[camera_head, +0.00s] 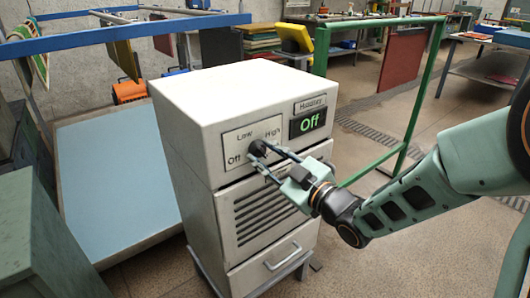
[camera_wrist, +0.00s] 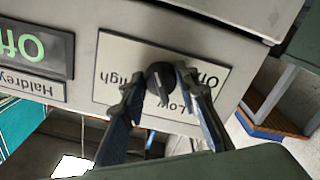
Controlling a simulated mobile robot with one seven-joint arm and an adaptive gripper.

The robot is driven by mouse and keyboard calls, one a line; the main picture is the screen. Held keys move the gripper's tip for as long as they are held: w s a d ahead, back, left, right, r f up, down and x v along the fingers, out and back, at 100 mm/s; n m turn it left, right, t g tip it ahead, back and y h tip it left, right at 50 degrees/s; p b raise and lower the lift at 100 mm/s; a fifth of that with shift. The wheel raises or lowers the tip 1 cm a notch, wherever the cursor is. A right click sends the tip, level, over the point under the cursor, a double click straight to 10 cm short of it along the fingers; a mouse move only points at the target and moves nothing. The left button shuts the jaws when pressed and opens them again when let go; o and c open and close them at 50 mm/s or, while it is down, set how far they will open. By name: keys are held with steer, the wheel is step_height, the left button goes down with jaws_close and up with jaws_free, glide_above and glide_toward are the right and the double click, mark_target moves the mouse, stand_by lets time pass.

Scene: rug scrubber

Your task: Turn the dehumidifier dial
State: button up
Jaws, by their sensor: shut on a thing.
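The dehumidifier (camera_head: 205,95) is a white box-shaped unit on a low stand, with a dark display (camera_head: 307,122) reading "Off" in green. Its black dial (camera_head: 257,148) sits on a panel (camera_head: 236,136) marked Off, Low and High. In the wrist view the dial (camera_wrist: 159,78) appears upside down with the panel, between my two fingertips. My gripper (camera_head: 263,157) is shut on the dial, one finger on each side. The fingers hide part of the dial, so its exact setting is hard to read.
A vent grille and a drawer with a handle (camera_head: 283,257) are below the panel. A green frame (camera_head: 412,95) stands to the right, and a sloped blue board (camera_head: 115,190) under a blue rail (camera_head: 120,34) is at the left. Open floor lies at front right.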

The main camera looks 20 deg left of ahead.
steer(key=m+p, duration=0.2)
steer(key=m, duration=0.4)
steer(key=shift+s, duration=0.1)
steer(key=shift+f, duration=0.1)
stand_by(0.4)
steer(key=o, duration=1.1)
steer(key=v, duration=0.7)
steer(key=shift+s+d, duration=0.15)
steer(key=shift+d, duration=0.05)
